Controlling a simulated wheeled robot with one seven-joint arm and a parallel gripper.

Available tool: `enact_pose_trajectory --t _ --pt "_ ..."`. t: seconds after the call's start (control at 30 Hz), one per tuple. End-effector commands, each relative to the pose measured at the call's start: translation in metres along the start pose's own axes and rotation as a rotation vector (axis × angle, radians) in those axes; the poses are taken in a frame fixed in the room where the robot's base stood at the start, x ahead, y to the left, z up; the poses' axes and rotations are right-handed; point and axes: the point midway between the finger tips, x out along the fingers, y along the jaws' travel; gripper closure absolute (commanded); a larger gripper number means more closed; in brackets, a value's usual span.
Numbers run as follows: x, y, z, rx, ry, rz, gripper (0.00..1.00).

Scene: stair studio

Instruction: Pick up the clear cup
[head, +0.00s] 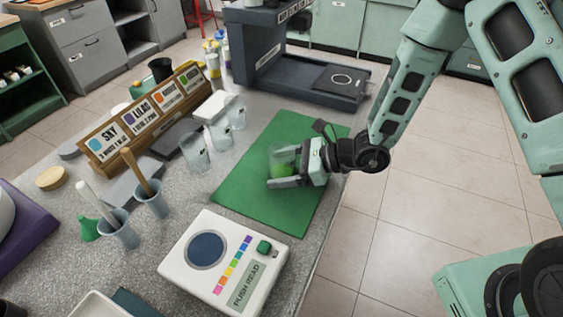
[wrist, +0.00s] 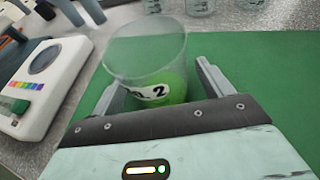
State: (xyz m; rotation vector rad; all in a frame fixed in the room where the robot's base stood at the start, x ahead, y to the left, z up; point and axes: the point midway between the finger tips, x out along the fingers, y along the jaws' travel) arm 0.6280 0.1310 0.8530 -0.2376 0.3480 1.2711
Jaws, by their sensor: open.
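The clear cup (head: 283,160) stands on the green mat (head: 246,186) with green liquid in its lower part. In the wrist view the cup (wrist: 146,52) bears a white label with a "2" on it. My gripper (head: 277,165) is low over the mat with its fingers on either side of the cup. In the wrist view the jaws (wrist: 158,84) are apart, and a gap shows between the cup and the right finger. The left finger is partly hidden behind the cup, so I cannot tell whether it touches.
Several other clear cups (head: 195,153) stand left of the mat. A white colour reader (head: 207,250) sits in front, and a wooden sign rack (head: 140,128) stands at the left. A dark machine (head: 300,75) is behind. The mat's front left is bare.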

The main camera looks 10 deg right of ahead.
Motion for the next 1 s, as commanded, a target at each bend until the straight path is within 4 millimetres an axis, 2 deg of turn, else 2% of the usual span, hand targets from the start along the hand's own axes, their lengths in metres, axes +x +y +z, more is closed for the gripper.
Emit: enact_pose_trajectory --t 0.2,0.37,0.4,0.77,0.87,1.0 --pt "0.001 0.000 0.000 0.000 0.000 0.000 0.21" --pt "0.001 0.000 0.000 0.000 0.000 0.000 0.66" --pt "0.001 0.000 0.000 0.000 0.000 0.000 0.70" --pt "-0.001 0.000 0.003 -0.001 0.000 0.000 0.70" --pt "-0.003 0.000 0.009 -0.002 -0.001 0.000 0.70" --pt "-0.011 0.000 0.027 -0.005 -0.002 -0.001 0.70"
